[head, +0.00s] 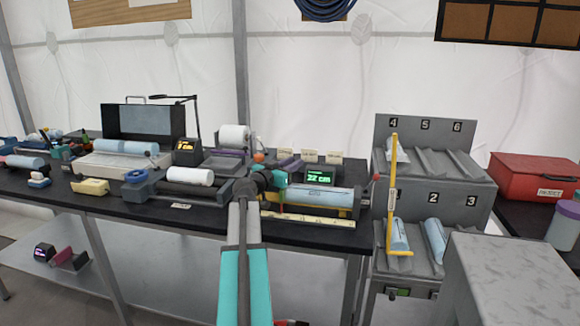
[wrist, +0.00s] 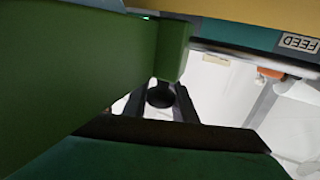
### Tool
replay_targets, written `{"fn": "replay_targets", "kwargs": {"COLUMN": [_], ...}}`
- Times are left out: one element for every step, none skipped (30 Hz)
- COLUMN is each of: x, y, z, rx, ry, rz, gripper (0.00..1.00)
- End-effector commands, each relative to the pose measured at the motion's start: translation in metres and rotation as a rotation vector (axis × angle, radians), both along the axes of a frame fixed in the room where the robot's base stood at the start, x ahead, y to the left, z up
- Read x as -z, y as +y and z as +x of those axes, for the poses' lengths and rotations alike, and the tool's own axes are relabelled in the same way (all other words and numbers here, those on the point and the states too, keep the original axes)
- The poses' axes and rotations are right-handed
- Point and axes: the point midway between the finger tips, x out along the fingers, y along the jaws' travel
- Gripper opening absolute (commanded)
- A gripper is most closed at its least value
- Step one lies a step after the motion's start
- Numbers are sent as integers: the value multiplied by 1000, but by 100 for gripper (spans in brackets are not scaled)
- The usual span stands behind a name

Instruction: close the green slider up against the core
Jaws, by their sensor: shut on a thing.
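The green slider (wrist: 90,55) fills the left of the wrist view as a large plate, with a narrower green block (wrist: 172,50) to its right. My gripper shows as dark fingers (wrist: 160,103) at this block, shut on the slider; the exact contact is hard to see. In the head view my gripper (head: 268,182) is at the left end of the measuring station. The core, a light blue roll (head: 318,197), lies along the station to its right. The slider is mostly hidden there by my arm, so its gap to the core cannot be told.
A display (head: 318,179) reading 22 cm stands behind the core. A yellow ruler strip (head: 310,218) runs along the front. A white roll (head: 190,176) lies to the left. A grey numbered rack (head: 425,270) with blue rolls and a yellow upright gauge (head: 392,190) stands right.

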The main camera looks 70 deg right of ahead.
Motion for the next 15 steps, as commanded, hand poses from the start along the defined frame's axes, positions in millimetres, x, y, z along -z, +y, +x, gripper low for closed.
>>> {"fn": "replay_targets", "kwargs": {"x": [0,0,0,0,0,0,0,0,0,0,0,0,0,0,0], "y": [0,0,0,0,0,0,0,0,0,0,0,0,0,0,0], "z": [-1,-1,-2,-2,-2,-2,-2,-1,-1,-1,-1,-1,-1,-1,-1], "rx": [3,3,3,4,4,4,4,4,4,3,3,3,3,2,2], "ry": [2,2,2,2,2,2,2,2,2,2,1,1,1,1,1], "rz": [1,1,1,1,1,1,1,1,1,1,0,0,0,0,0], "gripper": [0,0,0,0,26,33,38,43,43,43,43,43,43,43,43]}}
